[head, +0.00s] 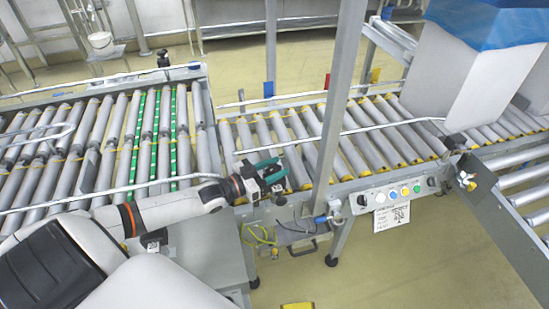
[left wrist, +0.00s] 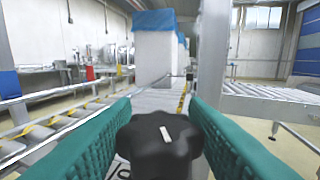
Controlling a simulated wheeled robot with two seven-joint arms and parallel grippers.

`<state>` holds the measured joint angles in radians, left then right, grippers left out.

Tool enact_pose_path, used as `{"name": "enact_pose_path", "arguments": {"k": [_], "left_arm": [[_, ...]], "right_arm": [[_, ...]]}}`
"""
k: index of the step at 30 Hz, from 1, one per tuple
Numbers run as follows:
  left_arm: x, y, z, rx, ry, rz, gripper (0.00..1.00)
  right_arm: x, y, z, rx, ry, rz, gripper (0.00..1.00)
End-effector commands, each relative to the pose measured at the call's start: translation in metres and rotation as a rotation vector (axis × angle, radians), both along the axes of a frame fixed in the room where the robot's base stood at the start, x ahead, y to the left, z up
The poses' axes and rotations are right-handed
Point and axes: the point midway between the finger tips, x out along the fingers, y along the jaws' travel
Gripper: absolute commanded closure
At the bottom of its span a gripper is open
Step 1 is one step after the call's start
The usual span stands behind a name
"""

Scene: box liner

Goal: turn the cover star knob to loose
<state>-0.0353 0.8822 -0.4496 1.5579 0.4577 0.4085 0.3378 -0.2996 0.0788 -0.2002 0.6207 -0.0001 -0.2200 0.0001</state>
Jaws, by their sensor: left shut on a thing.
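A black star knob (left wrist: 160,145) with a white pointer mark on its top stands between my green fingers in the left wrist view. The mark is slightly tilted from the picture's upright. My left gripper (left wrist: 160,128) is shut on the knob, with one finger pad on each side. In the head view my left gripper (head: 273,170) is at the near edge of the roller conveyor, left of the upright post. There the knob is largely hidden by the fingers. My right gripper is not in view.
A grey upright post (head: 340,95) stands just right of my left gripper. A button panel (head: 395,195) with coloured buttons is farther right. A large box (head: 455,75) with blue liner stands on the conveyor. Yellow cables (head: 258,235) hang below the gripper.

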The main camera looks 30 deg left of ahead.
Motion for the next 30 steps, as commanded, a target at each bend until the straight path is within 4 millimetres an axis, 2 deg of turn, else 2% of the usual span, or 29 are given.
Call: {"name": "enact_pose_path", "arguments": {"k": [1, 3, 12, 21, 30], "left_arm": [[-0.001, -0.001, 0.009, -0.012, 0.007, 0.052, 0.82], [-0.001, -0.001, 0.009, -0.013, 0.006, 0.119, 0.82], [-0.001, -0.001, 0.005, -0.011, 0.007, 0.398, 0.82], [0.0, -0.001, 0.002, -0.006, 0.005, 0.612, 0.82], [0.0, 0.0, 0.001, -0.001, 0.001, 0.724, 0.82]], "right_arm": [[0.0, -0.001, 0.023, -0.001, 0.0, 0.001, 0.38], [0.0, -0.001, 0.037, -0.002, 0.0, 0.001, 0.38], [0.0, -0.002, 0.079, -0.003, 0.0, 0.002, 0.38], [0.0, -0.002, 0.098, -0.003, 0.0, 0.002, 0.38], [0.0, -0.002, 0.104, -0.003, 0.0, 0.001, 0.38]]}}
